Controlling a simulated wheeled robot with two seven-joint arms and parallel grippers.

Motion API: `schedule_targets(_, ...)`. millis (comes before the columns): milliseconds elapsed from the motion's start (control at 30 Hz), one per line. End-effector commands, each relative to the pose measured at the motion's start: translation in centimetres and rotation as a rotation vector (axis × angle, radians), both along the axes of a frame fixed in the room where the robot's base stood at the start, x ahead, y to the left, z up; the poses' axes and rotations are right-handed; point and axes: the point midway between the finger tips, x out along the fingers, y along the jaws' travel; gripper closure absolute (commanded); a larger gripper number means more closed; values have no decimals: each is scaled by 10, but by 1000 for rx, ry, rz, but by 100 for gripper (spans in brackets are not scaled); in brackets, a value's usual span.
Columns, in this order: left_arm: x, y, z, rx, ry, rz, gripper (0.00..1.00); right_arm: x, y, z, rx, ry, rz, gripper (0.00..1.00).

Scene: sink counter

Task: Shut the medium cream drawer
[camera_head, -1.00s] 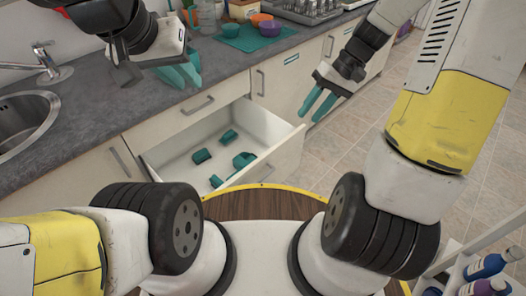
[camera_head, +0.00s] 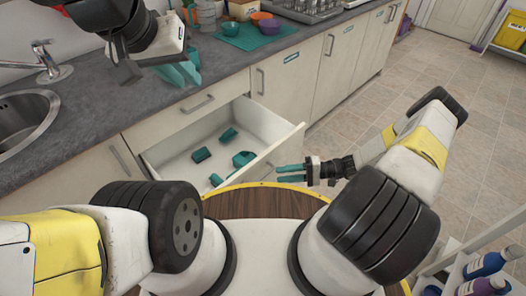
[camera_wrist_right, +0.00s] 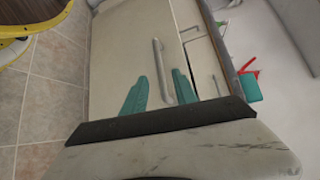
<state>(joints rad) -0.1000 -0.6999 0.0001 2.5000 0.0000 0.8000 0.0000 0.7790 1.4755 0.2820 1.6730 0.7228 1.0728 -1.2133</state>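The medium cream drawer (camera_head: 178,160) is pulled out below the counter, with several small teal items (camera_head: 229,135) inside. Its front panel (camera_head: 282,148) faces my base. My right gripper (camera_head: 290,173) is low beside the right part of this front, empty, its teal fingers parallel and apart, pointing left. In the right wrist view the open fingers (camera_wrist_right: 160,92) point toward a cream panel (camera_wrist_right: 125,60) with a bar handle (camera_wrist_right: 163,70). I cannot tell whether they touch it. My left gripper (camera_head: 180,72) is over the counter, fingers apart and empty.
A closed drawer with a handle (camera_head: 198,104) is above the open one. The sink (camera_head: 25,120) is at left. A teal mat (camera_head: 245,36) with bowls lies at the back of the counter. A bottle shelf (camera_head: 475,270) stands at lower right. Tiled floor (camera_head: 340,125) is clear at right.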

Motion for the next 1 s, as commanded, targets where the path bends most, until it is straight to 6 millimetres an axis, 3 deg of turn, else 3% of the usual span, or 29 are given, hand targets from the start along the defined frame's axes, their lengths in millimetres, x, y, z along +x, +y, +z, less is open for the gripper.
schedule_targets(500, 0, 0, 0, 0, 0, 0, 78, -2, 68, -10, 4, 3, -1, 66)
schedule_targets(900, 0, 0, 0, 0, 0, 0, 78, -1, 77, -12, 2, 1, -1, 66)
schedule_targets(1000, 0, 0, 0, 0, 0, 0, 78, -1, 77, -12, 2, 2, -2, 85)
